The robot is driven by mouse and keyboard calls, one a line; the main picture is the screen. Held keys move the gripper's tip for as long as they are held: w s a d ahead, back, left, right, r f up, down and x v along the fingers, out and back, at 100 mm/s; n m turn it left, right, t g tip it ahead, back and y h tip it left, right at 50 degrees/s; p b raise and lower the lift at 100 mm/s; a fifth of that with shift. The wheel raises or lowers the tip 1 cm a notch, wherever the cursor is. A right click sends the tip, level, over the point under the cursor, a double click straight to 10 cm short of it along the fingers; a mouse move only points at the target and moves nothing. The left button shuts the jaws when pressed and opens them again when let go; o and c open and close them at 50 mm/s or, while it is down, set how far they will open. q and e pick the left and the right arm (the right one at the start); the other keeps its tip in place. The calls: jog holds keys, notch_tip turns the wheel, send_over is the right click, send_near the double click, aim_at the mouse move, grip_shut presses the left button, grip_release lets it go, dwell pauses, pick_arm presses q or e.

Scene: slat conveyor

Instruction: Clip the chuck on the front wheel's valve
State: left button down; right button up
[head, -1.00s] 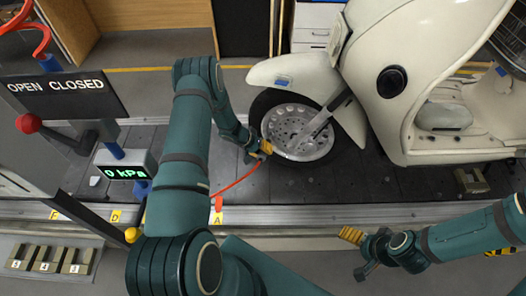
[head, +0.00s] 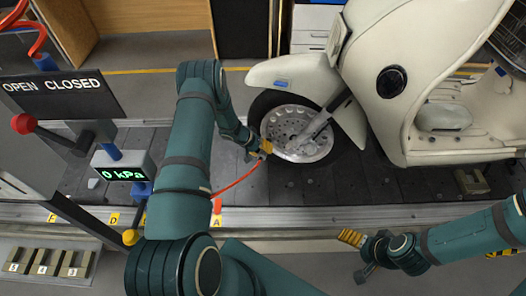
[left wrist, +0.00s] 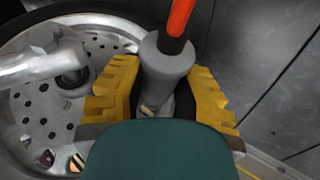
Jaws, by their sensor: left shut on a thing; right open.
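The front wheel (head: 296,122) of the cream scooter stands on the dark slats, its silver rim with round holes facing me. My left gripper (head: 262,150) is at the left edge of the rim. In the left wrist view its yellow fingers (left wrist: 158,100) are shut around the grey chuck (left wrist: 166,62), which has an orange-red hose (left wrist: 180,16) leaving its top. The wheel also shows in the left wrist view (left wrist: 40,118), beside the chuck. The valve cannot be made out. My right gripper (head: 352,237) is open and empty in front of the conveyor.
An OPEN/CLOSED sign (head: 64,95), a red-knobbed lever (head: 30,126) and a gauge reading 0 kPa (head: 124,172) stand at the left. The red hose (head: 236,183) runs low over the slats. Numbered blocks (head: 44,262) sit at front left.

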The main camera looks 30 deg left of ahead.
pick_arm(q)
jog(key=c, duration=0.7)
grip_release()
jog(key=shift+a+r, duration=0.1)
